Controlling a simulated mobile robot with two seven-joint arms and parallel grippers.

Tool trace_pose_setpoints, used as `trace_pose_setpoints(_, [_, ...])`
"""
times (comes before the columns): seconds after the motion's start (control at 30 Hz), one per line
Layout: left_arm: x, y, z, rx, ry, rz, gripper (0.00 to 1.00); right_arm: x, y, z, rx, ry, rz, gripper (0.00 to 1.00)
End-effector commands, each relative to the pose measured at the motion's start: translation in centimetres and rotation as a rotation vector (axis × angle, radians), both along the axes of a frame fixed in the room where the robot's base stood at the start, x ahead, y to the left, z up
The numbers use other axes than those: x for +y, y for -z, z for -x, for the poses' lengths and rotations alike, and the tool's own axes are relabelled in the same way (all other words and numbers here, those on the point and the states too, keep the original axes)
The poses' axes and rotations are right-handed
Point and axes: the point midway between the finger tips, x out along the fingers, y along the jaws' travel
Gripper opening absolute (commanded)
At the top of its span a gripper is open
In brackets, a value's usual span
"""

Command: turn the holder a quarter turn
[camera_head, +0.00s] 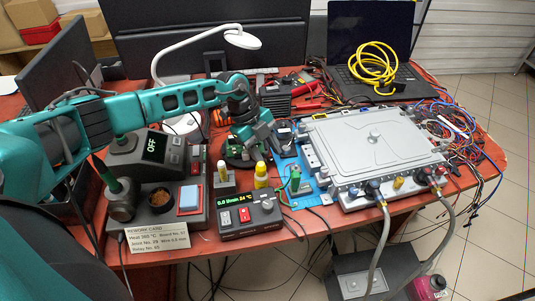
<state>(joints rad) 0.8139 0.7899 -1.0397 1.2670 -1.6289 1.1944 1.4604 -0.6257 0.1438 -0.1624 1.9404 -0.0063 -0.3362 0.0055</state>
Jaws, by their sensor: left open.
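The holder looks like a dark round stand (231,161) with a green circuit board on it, near the middle of the red-brown table. My left gripper (266,147) is open, reaching down over the right side of the holder. Its fingers and wrist hide part of the holder and board. I cannot tell whether a finger touches the holder. My right gripper is not in view.
A soldering station (150,150) and a small display unit (250,213) stand in front and to the left. A large grey metal case (372,147) with hoses fills the right. A white lamp (242,39) arches behind. Bottles and tools crowd the middle, leaving little free room.

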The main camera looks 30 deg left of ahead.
Motion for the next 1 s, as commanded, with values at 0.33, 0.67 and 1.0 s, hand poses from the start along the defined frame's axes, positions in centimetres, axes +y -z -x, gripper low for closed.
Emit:
trace_pose_setpoints(0.33, [-0.37,0.77,-0.01,0.0,0.001,0.0,0.46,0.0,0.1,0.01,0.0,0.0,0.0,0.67])
trace_pose_setpoints(0.67, [-0.35,0.73,-0.02,0.0,0.0,0.0,0.21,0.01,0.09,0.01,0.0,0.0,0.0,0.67])
trace_pose_setpoints(1.0, [-0.33,0.71,-0.03,0.0,0.0,0.0,0.0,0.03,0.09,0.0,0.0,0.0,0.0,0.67])
